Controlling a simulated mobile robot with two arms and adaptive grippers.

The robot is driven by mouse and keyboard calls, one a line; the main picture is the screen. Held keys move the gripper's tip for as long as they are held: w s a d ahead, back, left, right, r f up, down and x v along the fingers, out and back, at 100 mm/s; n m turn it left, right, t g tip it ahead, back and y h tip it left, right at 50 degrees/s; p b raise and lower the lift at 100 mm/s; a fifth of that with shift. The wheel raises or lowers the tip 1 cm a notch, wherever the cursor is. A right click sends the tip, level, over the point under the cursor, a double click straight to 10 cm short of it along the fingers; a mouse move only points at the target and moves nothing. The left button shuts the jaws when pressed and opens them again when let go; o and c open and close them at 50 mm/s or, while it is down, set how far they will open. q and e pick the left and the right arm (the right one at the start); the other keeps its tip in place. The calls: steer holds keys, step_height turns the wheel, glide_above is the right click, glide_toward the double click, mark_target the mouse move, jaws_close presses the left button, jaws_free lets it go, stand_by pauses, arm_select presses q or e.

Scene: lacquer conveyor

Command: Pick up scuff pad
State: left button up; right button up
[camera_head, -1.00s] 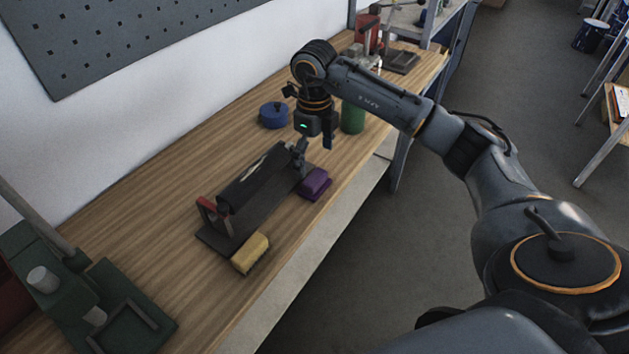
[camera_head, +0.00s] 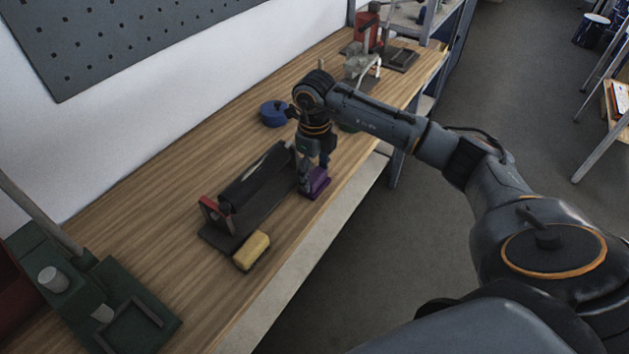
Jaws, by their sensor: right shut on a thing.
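The purple block (camera_head: 319,185), which looks like the scuff pad, is at the workbench's front side, right of the dark holder (camera_head: 254,196). My right gripper (camera_head: 312,178) comes down on it from above, with its fingers shut on the block. The fingers hide part of the block. I cannot tell whether the block is clear of the bench top. My left gripper is not in view.
A yellow sponge-like block (camera_head: 252,251) lies at the holder's near end. A blue round container (camera_head: 273,113) stands behind my right gripper. A green machine (camera_head: 125,310) is at lower left. The wooden bench (camera_head: 150,215) is clear between.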

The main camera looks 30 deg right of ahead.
steer(key=shift+r+b, duration=0.45)
steer(key=shift+r, duration=0.1)
steer(key=shift+r+b, duration=0.4)
steer(key=shift+r, duration=0.3)
steer(key=s+a+r+b, duration=0.2)
steer(key=s+a+r, duration=0.1)
steer(key=s+r, duration=0.7)
steer(key=s, duration=0.3)
steer(key=shift+s+a+r, duration=0.25)
steer(key=shift+s, duration=0.1)
